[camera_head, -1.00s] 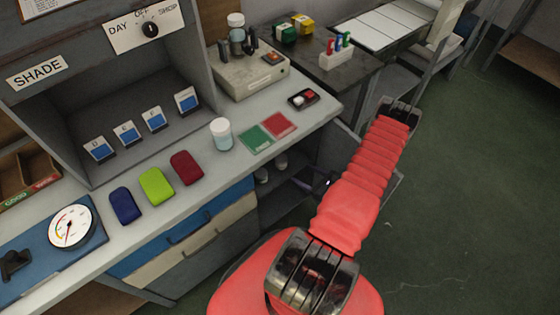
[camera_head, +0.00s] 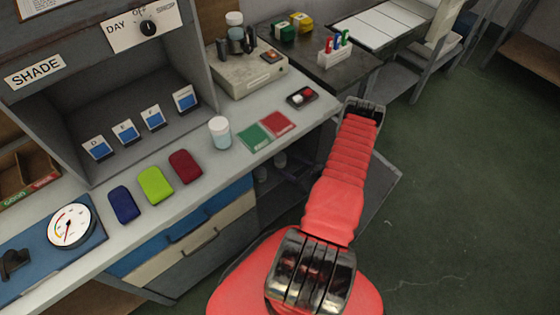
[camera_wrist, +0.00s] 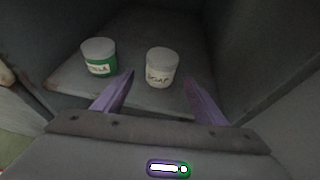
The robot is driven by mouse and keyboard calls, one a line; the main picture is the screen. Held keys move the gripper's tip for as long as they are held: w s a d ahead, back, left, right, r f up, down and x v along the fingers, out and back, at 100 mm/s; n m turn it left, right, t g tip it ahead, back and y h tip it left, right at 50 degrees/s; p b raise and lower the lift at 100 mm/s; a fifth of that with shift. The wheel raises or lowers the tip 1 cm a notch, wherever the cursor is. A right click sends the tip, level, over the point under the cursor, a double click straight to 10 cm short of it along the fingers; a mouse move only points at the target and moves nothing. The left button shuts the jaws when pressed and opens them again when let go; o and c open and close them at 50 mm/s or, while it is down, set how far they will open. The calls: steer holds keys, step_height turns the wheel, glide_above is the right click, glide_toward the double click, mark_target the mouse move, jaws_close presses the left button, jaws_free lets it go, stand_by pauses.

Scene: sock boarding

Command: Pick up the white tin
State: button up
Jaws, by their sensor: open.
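In the wrist view, a white tin (camera_wrist: 161,68) with a grey lid and a dark-lettered label stands upright on a grey shelf inside a cupboard. My gripper (camera_wrist: 158,84) is open, its two purple fingers apart and pointing toward the white tin. The tin appears ahead of and between the fingertips, with no visible contact. A green tin (camera_wrist: 100,60) with a grey lid and a white label stands to its left. In the head view, the ends of my fingers are hidden, and two pale tins show dimly under the bench.
Cupboard walls (camera_wrist: 240,50) stand close on both sides of the shelf (camera_wrist: 130,20). An open cupboard door (camera_head: 375,185) is beside my arm. The bench (camera_head: 225,170) above holds three coloured pads, a jar (camera_head: 220,132) and green and red cards. Green floor on the right is clear.

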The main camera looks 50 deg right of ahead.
mark_target(285, 163)
steer(key=shift+x, duration=2.6)
steer(key=c, duration=1.2)
steer(key=shift+r, duration=4.95)
